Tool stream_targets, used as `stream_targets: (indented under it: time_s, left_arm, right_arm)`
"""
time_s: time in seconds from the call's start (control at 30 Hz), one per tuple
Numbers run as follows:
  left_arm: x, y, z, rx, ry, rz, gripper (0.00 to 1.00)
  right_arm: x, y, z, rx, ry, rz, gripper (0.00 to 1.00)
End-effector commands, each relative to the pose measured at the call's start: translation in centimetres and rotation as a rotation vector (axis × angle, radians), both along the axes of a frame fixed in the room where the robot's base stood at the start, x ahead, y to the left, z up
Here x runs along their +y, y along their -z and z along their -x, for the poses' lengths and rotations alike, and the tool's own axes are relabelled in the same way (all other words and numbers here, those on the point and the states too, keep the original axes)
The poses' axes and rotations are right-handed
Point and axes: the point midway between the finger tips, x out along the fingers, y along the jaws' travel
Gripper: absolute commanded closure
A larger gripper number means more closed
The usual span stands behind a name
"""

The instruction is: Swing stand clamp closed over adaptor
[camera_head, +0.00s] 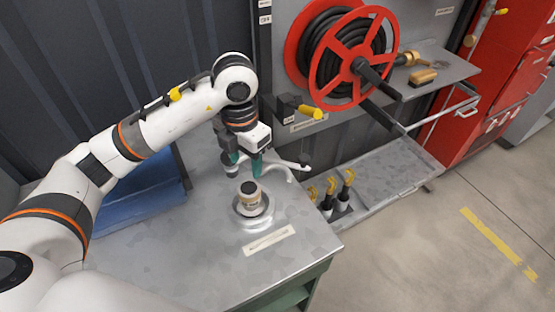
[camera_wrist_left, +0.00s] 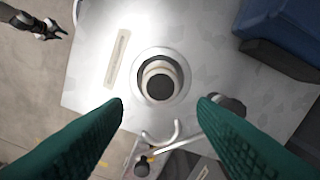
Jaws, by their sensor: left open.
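The adaptor (camera_head: 250,195), a tan and dark cylinder, stands upright on a round silver base (camera_head: 263,213) on the metal bench. In the left wrist view, the adaptor (camera_wrist_left: 159,81) shows from above, centred in the base's ring. A pale hooked arm (camera_head: 290,167), likely the stand clamp, lies behind the adaptor, swung away from it. The hooked arm also shows in the left wrist view (camera_wrist_left: 161,138). My left gripper (camera_head: 243,168) has teal fingers, open and empty, behind and above the adaptor. A dark claw-like piece (camera_wrist_left: 38,25), possibly my right gripper, is small at the wrist view's corner.
A blue tray (camera_head: 140,200) lies on the bench at left. Yellow-handled tools (camera_head: 347,178) stand in a holder at the right. A red hose reel (camera_head: 345,60) hangs behind, with a yellow-tipped lever (camera_head: 309,112) below. A pale label strip (camera_head: 269,240) lies in front of the base.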

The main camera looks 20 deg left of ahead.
Motion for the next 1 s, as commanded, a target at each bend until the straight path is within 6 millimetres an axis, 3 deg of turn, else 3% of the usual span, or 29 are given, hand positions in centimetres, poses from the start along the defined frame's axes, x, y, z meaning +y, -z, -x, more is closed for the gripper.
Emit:
stream_targets:
  time_s: [0.03, 0.17, 0.3, 0.7, 1.0]
  left_arm:
    - [-0.2, 0.0, -0.2, -0.003, 0.023, 0.0, 0.56]
    - [-1.1, 0.2, -1.1, -0.016, 0.173, -0.004, 0.78]
    - [-2.7, 0.4, -2.9, -0.04, 0.458, -0.019, 1.0]
    - [-7.1, 0.6, -8.2, -0.079, 1.374, -0.165, 1.0]
    - [-9.1, 0.2, -11.9, -0.022, 1.979, -0.344, 1.0]
  right_arm:
    - [0.0, 0.1, 0.0, 0.0, 0.0, 0.0, 0.64]
    - [0.0, 0.3, 0.0, 0.0, 0.0, 0.0, 0.64]
    - [0.0, 0.6, 0.0, 0.0, 0.0, 0.0, 0.64]
    - [0.0, 1.4, 0.0, 0.0, 0.0, 0.0, 0.64]
    - [0.0, 2.0, 0.0, 0.0, 0.0, 0.0, 0.64]
